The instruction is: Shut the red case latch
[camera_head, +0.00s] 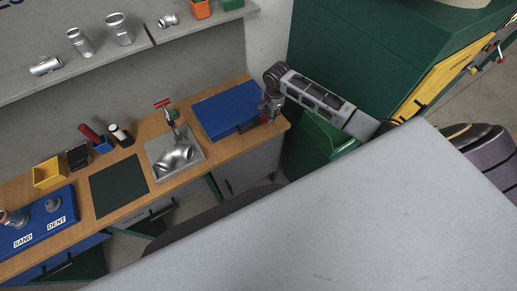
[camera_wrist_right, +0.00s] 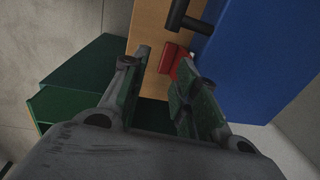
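The blue case (camera_head: 228,108) lies with its lid down on the wooden bench, towards its right end. Its blue side also fills the upper right of the wrist view (camera_wrist_right: 262,62). The red latch (camera_wrist_right: 169,57) sticks out from the case's front edge, beside a black handle (camera_wrist_right: 186,16). My right gripper (camera_head: 269,109) is at the case's right front corner. In the wrist view its fingers (camera_wrist_right: 160,62) are apart, with the latch close to the right fingertip and partly hidden by it. I cannot tell whether they touch. My left gripper is out of view.
A grey fixture with a red-handled clamp (camera_head: 163,104) and a shiny casting (camera_head: 175,158) stands left of the case. A dark mat (camera_head: 119,186) lies further left. A green cabinet (camera_head: 345,50) rises behind my right arm. A large grey surface covers the foreground.

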